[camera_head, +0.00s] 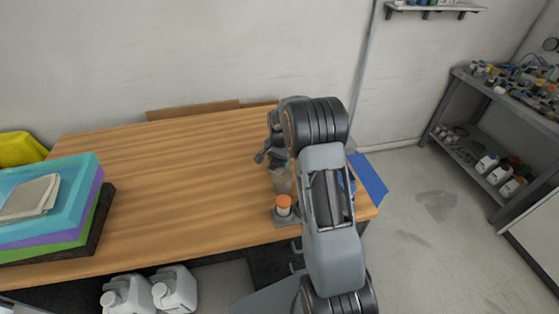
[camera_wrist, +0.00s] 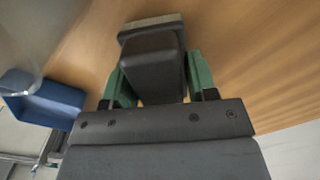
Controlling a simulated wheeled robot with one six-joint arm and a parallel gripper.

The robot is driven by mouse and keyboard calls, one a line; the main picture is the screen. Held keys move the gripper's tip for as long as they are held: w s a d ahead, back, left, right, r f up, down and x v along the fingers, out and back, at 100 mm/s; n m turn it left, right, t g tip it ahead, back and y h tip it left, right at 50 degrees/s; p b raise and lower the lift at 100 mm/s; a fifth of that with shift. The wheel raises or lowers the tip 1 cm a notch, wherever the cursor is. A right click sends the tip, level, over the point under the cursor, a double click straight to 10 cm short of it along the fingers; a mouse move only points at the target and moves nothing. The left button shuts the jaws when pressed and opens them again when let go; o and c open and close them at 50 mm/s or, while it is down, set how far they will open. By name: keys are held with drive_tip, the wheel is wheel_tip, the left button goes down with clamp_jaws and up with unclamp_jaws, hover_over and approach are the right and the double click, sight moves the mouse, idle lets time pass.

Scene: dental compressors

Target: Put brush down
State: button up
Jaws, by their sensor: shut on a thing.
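The brush (camera_wrist: 152,62) shows in the wrist view as a dark block with a wider, pale grey-brown edge at its far end. My gripper (camera_wrist: 157,80) has its two green fingers on either side of the brush and is shut on it. In the head view my gripper (camera_head: 270,154) is over the right part of the wooden table (camera_head: 180,170), largely hidden by my own arm. The brush cannot be made out there. Wood grain fills the background beyond the brush in the wrist view; whether the brush touches the table I cannot tell.
An orange-capped bottle (camera_head: 284,206) and a clear container (camera_head: 281,182) stand close to my gripper. A blue bin (camera_wrist: 45,100) shows at left in the wrist view. The table's middle is clear.

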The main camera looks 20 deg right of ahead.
drive_tip(key=shift+f, duration=0.1)
drive_tip(key=o, duration=0.8)
